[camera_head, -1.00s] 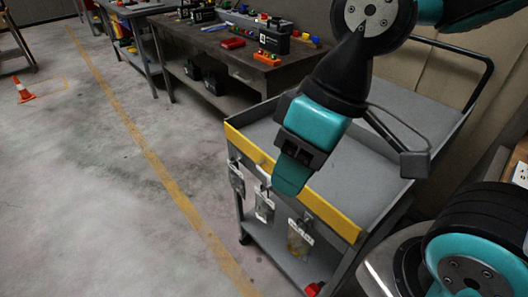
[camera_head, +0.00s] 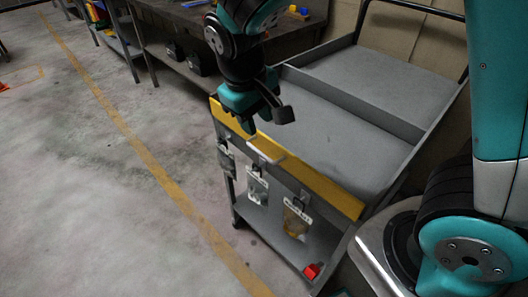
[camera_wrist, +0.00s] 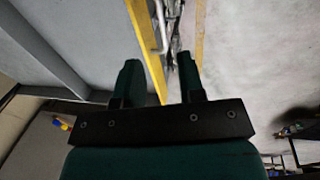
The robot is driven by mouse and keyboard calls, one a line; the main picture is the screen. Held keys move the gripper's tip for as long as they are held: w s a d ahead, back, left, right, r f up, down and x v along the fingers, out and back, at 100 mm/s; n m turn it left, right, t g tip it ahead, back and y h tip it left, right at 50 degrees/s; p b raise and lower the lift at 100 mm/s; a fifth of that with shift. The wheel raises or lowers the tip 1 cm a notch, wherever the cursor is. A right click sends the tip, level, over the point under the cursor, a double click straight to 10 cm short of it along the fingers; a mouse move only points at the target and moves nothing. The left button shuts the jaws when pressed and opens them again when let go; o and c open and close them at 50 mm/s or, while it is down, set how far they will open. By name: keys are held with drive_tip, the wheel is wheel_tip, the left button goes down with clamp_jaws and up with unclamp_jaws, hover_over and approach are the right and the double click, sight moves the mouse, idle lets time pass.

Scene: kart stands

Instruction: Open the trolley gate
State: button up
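The grey trolley (camera_head: 365,62) stands ahead of me with a yellow gate (camera_head: 315,183) along its near upper edge. The gate is upright, and a pale handle (camera_head: 264,153) sits on its outer face. My gripper (camera_head: 245,122) is above the left part of the gate, a little left of the handle. In the wrist view my gripper (camera_wrist: 160,68) has its two fingers apart with nothing held. The yellow gate (camera_wrist: 145,50) and the metallic handle (camera_wrist: 161,22) show beyond and between the fingers. I cannot tell whether a finger touches the gate.
Several labelled pouches (camera_head: 297,218) hang below the gate. A red object (camera_head: 312,271) lies on the lower shelf. A dark workbench (camera_head: 185,25) stands behind. The floor left of the trolley is clear, with a yellow line (camera_head: 150,155).

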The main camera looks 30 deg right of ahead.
sight(265, 156)
drive_tip(key=f, duration=0.3)
drive_tip(key=d+f, duration=0.1)
drive_tip(key=f, duration=0.3)
drive_tip(key=d+f+b, duration=0.1)
drive_tip(key=f, duration=0.2)
drive_tip(key=shift+w+f, duration=0.3)
drive_tip(key=shift+f, duration=0.1)
clamp_jaws()
